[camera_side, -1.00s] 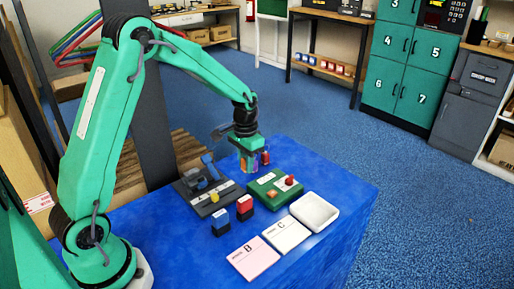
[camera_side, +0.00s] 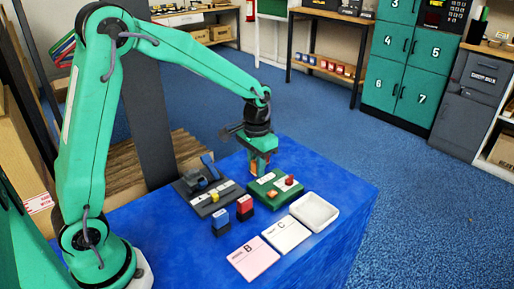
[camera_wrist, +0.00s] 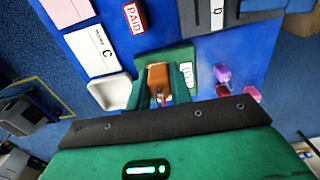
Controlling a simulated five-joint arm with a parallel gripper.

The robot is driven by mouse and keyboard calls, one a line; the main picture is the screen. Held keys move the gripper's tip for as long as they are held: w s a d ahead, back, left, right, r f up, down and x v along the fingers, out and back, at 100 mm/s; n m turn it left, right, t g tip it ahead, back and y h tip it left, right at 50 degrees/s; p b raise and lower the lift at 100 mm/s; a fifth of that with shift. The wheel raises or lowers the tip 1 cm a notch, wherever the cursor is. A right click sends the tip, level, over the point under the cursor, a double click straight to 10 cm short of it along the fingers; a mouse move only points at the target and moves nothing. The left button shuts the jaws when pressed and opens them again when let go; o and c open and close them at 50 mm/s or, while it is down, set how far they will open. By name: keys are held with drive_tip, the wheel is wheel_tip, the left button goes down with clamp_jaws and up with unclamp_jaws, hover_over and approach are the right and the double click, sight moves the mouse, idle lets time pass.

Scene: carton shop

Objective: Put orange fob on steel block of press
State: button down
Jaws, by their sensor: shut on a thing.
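The orange fob (camera_wrist: 158,76) shows in the wrist view between the fingers of my gripper (camera_wrist: 160,92), with a small ring at its near end. My gripper (camera_side: 259,168) is shut on it. In the side view my gripper is over the back edge of a green board (camera_side: 255,197), and the fob cannot be made out clearly there. The dark press (camera_side: 190,194) with a blue lever (camera_side: 209,165) stands to the left of the green board. Its steel block is too small to tell apart surely.
A white tray (camera_side: 315,210), white card C (camera_side: 286,236), pink card B (camera_side: 252,259), and blue (camera_side: 220,217) and red (camera_side: 245,203) stamps are in front. Purple (camera_wrist: 222,73) and red (camera_wrist: 252,93) pieces lie nearby.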

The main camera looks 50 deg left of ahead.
drive_tip(key=shift+s+a, duration=0.1)
idle(0.3)
drive_tip(key=s+a+r+n, duration=0.1)
drive_tip(key=s+a+n, duration=0.2)
drive_tip(key=n, duration=0.6)
drive_tip(key=s+a+r+n, duration=0.1)
drive_tip(key=s+a+n, duration=0.2)
drive_tip(key=s+n, duration=0.3)
drive_tip(key=n, duration=0.3)
drive_tip(key=shift+s, duration=0.3)
drive_tip(key=shift+a+r, duration=0.1)
drive_tip(key=shift+a, duration=0.05)
hover_over(196, 181)
wheel_tip(196, 181, down, 7)
drive_tip(key=shift+w+a, duration=0.1)
drive_tip(key=shift+f, duration=2)
drive_tip(key=shift+f, duration=0.15)
